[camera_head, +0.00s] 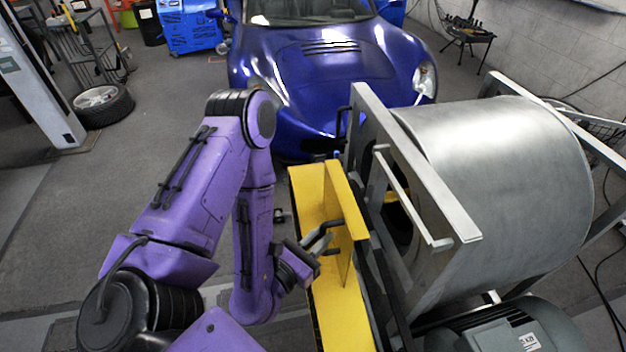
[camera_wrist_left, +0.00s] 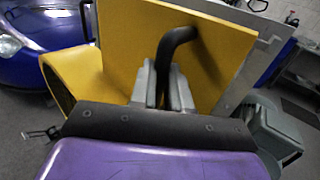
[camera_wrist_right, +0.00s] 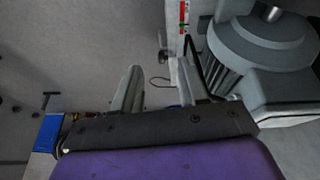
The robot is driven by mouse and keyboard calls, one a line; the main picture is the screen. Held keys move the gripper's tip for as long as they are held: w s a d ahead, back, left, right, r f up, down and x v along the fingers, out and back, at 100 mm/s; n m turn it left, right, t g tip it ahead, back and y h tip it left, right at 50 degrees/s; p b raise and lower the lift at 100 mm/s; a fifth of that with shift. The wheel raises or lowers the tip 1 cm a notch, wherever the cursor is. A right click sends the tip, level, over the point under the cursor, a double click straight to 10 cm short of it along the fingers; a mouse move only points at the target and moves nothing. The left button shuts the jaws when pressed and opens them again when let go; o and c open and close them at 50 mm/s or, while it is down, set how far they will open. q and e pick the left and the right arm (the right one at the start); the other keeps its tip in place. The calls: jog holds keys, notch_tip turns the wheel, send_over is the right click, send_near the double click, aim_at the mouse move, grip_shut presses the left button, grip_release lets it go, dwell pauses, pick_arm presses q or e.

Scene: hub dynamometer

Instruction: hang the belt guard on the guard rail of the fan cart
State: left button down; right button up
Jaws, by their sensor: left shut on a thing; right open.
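The yellow belt guard (camera_head: 318,215) is upright in the middle of the head view, close to the left side of the fan cart. My left gripper (camera_head: 322,242) is shut on the guard's black handle; the left wrist view shows the handle (camera_wrist_left: 178,42) between its fingers (camera_wrist_left: 166,90) and the guard's yellow plate (camera_wrist_left: 210,50) behind. The guard rail (camera_head: 408,198) is a light grey bar on the cart's near-left frame, right of the guard. Whether the guard touches the rail is unclear. My right gripper (camera_wrist_right: 160,92) is open and empty in the right wrist view, outside the head view.
The fan cart has a grey frame (camera_head: 425,185) around a large metal drum (camera_head: 500,180). A grey-green motor (camera_head: 510,330) sits at lower right and also shows in the right wrist view (camera_wrist_right: 265,50). A blue car (camera_head: 315,70) stands behind.

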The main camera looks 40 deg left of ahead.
aim_at(344, 237)
pick_arm(q)
jog(key=shift+w+d+b, duration=0.35)
jog(key=shift+w+d, duration=0.4)
jog(key=shift+d, duration=0.05)
jog(key=shift+w+d+b, duration=0.4)
jog(key=shift+w+b, duration=0.15)
jog(key=shift+w, duration=0.15)
jog(key=shift+w+d+b, duration=0.7)
jog(key=shift+w, duration=0.15)
jog(key=w+d+f, duration=0.1)
jog(key=w+d, duration=0.4)
jog(key=w, duration=0.1)
jog(key=shift+w+d+p, duration=0.2)
jog(key=shift+w+p, duration=0.2)
